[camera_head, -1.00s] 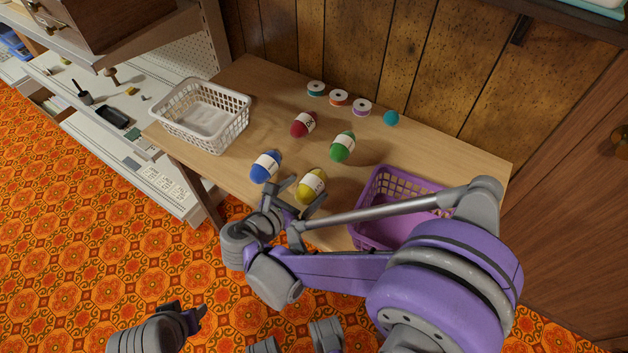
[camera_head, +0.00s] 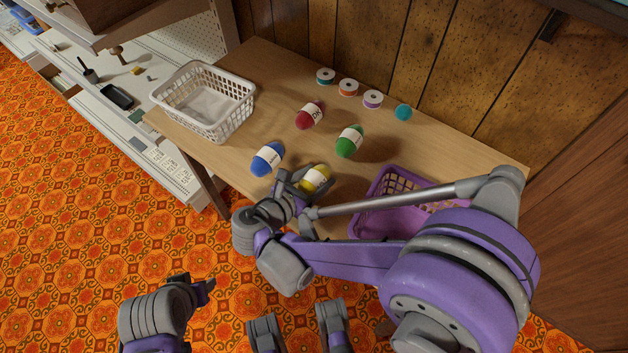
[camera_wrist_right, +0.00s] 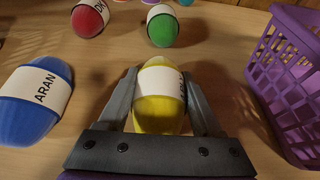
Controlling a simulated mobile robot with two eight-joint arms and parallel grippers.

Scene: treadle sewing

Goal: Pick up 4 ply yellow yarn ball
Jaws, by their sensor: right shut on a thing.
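The yellow yarn ball (camera_head: 316,178) has a white paper band and lies at the front of the wooden table. In the right wrist view the yellow ball (camera_wrist_right: 158,110) sits between the two fingers, its label partly hidden by them. My right gripper (camera_head: 303,180) is shut on it; the fingers (camera_wrist_right: 160,95) press on both sides. It still appears to be at table height. My left gripper (camera_head: 205,287) is low at the left, over the floor, away from the table; its fingers are too small to judge.
A blue ball (camera_head: 267,159) lies left of the yellow one, with red (camera_head: 309,115) and green (camera_head: 349,142) balls behind. A purple basket (camera_head: 372,222) stands close on the right, a white basket (camera_head: 203,100) at far left. Several small spools (camera_head: 348,87) line the back.

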